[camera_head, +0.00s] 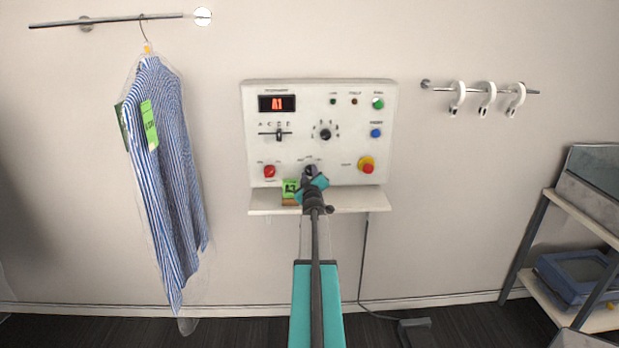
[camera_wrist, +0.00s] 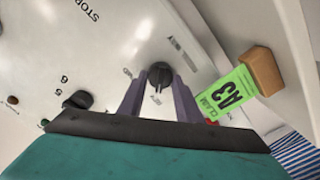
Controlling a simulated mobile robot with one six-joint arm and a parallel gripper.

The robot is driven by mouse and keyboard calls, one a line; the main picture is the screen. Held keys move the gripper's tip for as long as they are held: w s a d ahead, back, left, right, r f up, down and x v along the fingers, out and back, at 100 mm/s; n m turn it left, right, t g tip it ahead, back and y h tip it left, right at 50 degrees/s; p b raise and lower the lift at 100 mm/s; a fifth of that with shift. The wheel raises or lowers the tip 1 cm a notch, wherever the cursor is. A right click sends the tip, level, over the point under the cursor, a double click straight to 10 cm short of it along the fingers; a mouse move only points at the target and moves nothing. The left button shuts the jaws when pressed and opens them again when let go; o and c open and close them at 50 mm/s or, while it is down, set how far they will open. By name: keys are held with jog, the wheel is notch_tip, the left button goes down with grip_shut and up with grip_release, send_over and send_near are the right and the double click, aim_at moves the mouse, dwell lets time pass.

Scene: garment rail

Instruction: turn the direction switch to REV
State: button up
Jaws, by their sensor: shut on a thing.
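The direction switch is a small dark round knob (camera_head: 309,170) low in the middle of the white control panel (camera_head: 300,100). In the wrist view the knob (camera_wrist: 160,71) sits between the two purple-grey fingers of my gripper (camera_wrist: 159,88). In the head view my gripper (camera_head: 311,178) is at the panel's lower middle and partly covers the knob. The gripper is shut on the knob. The small labels around it are too blurred to read, so I cannot tell which position it points to.
A selector knob (camera_head: 325,134) and slider (camera_head: 279,135) sit above. A green A3 tag (camera_wrist: 229,95) and wooden block (camera_wrist: 262,70) stand close by on the shelf (camera_head: 350,200).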

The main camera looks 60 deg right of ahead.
jog(key=shift+d+r, duration=0.15)
jog(key=shift+r, duration=0.15)
jog(key=o, duration=1)
jog(key=shift+f, duration=0.2)
jog(key=shift+b+v, duration=0.45)
jog(key=shift+v, duration=6.5)
jog(key=shift+w, duration=0.2)
